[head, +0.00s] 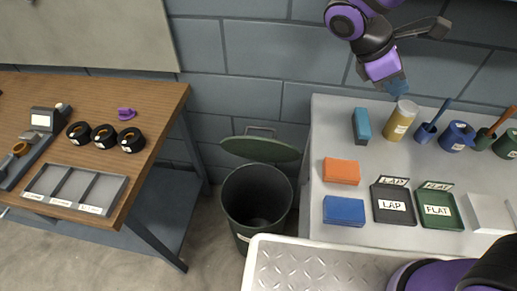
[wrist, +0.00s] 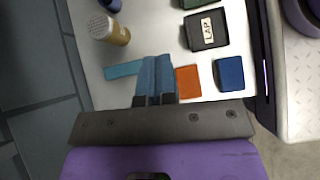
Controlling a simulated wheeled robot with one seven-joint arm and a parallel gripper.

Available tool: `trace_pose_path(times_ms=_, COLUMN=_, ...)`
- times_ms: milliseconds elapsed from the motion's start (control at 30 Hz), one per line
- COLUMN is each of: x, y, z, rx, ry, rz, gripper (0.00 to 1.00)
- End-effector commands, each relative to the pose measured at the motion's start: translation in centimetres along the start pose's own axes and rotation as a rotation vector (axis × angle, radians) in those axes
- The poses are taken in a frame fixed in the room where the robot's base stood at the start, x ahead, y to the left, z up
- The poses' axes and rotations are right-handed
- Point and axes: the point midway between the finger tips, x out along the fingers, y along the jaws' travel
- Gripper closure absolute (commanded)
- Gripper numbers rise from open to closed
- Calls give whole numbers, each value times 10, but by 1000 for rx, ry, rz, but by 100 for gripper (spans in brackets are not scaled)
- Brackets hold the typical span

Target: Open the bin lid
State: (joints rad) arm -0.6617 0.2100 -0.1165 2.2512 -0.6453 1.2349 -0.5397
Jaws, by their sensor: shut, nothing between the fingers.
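The dark green bin (head: 257,205) stands on the floor between the wooden bench and the grey table. Its lid (head: 261,149) is raised and tilted up at the back rim, with a handle (head: 260,130) at its far edge. The bin's mouth is uncovered and its dark inside shows. My gripper (head: 398,90) is above the back of the grey table, to the right of the bin and well apart from it. In the wrist view my gripper (wrist: 156,60) has its blue fingers together and empty. The bin is not in the wrist view.
The grey table (head: 340,113) holds a teal block (head: 361,125), a tan cylinder (head: 401,120), orange (head: 341,171) and blue (head: 343,210) blocks, and labelled trays (head: 393,204). The wooden bench (head: 70,100) is at left. A block wall is behind.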

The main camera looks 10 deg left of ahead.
Motion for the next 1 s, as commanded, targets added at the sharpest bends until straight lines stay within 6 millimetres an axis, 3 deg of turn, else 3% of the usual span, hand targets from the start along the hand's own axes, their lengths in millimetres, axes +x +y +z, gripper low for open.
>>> trace_pose_path(times_ms=500, x=0, y=18, z=-129, rx=-564, ry=-462, rz=176, gripper=100)
trace_pose_path(times_ms=1000, x=8, y=-2, z=-266, rx=-1014, ry=-990, rz=359, gripper=100)
